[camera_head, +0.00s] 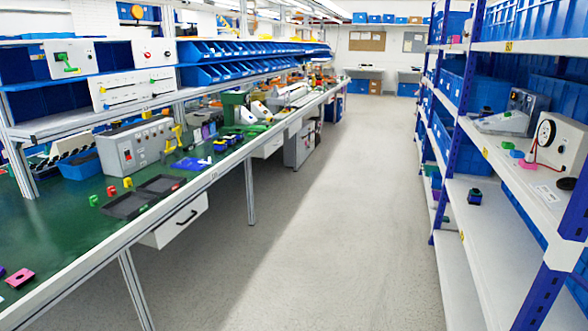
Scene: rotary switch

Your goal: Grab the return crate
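Several blue crates are in view, and I cannot tell which is the return crate. A large blue crate (555,97) stands on the right shelf behind a white device. More blue crates (553,17) fill the top of that rack. A small blue bin (82,166) sits on the green workbench at left, partly hidden by a grey control box. Neither of my grippers is in view.
The grey floor aisle (330,210) is clear between the left workbench (60,215) and the right shelf rack (490,235). Bench legs and an open-looking drawer (175,222) border the aisle. Dark trays (130,204) and small parts lie on the bench.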

